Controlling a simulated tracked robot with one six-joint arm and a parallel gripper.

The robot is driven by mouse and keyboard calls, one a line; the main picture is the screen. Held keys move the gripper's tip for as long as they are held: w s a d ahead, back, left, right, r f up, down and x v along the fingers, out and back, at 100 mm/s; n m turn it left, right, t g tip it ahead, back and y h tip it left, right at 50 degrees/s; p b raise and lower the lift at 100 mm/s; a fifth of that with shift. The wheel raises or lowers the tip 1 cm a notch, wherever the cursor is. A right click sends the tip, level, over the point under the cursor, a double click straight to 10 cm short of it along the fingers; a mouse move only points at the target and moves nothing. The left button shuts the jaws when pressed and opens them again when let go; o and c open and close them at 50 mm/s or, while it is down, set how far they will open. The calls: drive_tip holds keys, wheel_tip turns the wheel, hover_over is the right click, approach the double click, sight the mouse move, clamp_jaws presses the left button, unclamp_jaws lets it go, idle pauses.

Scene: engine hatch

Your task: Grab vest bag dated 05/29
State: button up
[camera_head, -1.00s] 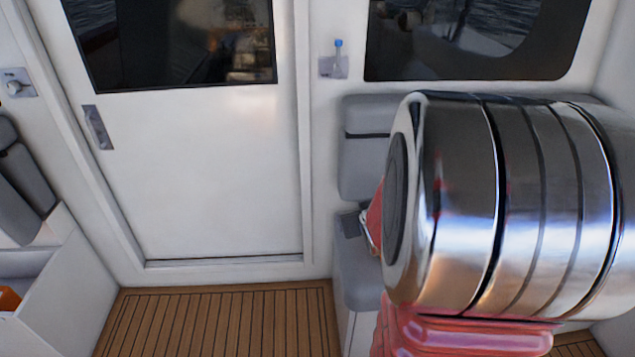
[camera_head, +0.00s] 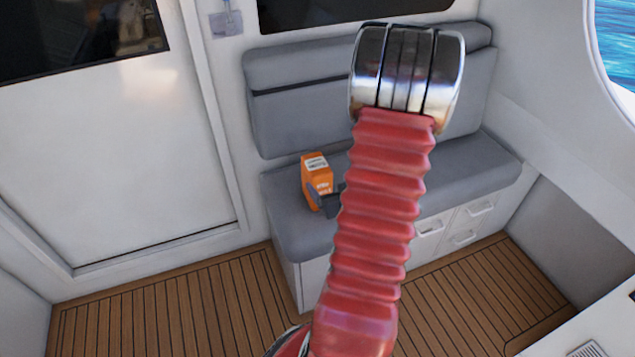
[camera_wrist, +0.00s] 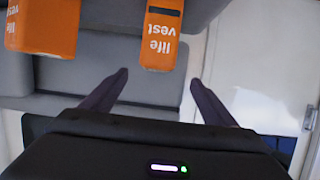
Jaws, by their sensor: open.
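An orange bag (camera_head: 317,176) with a white label stands upright on the grey bench seat in the head view. The label's date is too small to read. The dark tip of my gripper (camera_head: 326,201) shows right by its lower front; the rest is hidden behind my red arm. In the wrist view, an orange "life vest" bag (camera_wrist: 160,38) appears upside down beyond and between my open gripper's fingertips (camera_wrist: 158,78), with nothing between the fingers. A second orange "life vest" bag (camera_wrist: 42,28) is at upper left, outside the fingers. No date shows on either.
The grey bench (camera_head: 295,228) runs along the back wall with a padded backrest (camera_head: 300,115) behind it. A white door (camera_head: 110,170) is to the left. Drawers (camera_head: 467,222) are under the seat. The wooden floor (camera_head: 200,310) in front is clear.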

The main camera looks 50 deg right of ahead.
sight(321, 175)
drive_tip(key=x, duration=0.8)
drive_tip(key=shift+w+d+f, duration=0.15)
drive_tip(key=shift+w+d, duration=0.05)
drive_tip(key=shift+d+x, duration=0.25)
drive_tip(key=shift+x, duration=2.4)
drive_tip(key=shift+s, duration=0.25)
clamp_jaws()
